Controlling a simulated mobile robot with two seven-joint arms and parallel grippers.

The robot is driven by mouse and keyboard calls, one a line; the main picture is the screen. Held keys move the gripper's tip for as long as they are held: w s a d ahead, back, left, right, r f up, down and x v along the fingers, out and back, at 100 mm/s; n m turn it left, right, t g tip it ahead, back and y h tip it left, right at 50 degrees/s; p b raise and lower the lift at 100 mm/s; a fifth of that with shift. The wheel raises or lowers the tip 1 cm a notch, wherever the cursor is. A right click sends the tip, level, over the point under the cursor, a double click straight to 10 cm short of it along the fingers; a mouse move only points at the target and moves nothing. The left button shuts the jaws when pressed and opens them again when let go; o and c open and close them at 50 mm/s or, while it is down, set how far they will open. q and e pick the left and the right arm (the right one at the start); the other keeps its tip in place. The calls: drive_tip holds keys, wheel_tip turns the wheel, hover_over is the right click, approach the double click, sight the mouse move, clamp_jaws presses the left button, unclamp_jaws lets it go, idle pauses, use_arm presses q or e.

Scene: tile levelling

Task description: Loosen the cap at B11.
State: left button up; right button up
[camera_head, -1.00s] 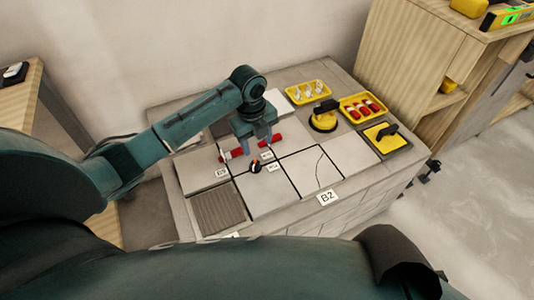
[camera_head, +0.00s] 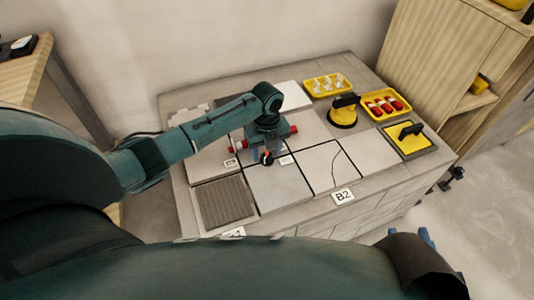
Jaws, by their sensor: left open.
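My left gripper (camera_head: 266,155) is open and points down over the tile joint near the middle of the slab. A small dark round piece with an orange mark (camera_head: 267,159) sits at the joint, right by its fingertips; I cannot tell whether they touch it. My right gripper (camera_head: 426,238) barely shows beyond my body.
A yellow tray of white pieces (camera_head: 314,88), a yellow suction lifter (camera_head: 343,119), a yellow tray of red pieces (camera_head: 370,114) and a yellow-edged trowel plate (camera_head: 409,151) stand at the right. A cracked tile (camera_head: 330,165) lies behind the B2 label (camera_head: 343,196). A wooden shelf (camera_head: 440,60) borders the right.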

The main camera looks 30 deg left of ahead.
use_arm(q)
drive_tip(key=shift+f, duration=0.25)
drive_tip(key=c, duration=1)
drive_tip(key=shift+r+p, duration=0.15)
drive_tip(key=shift+p, duration=0.2)
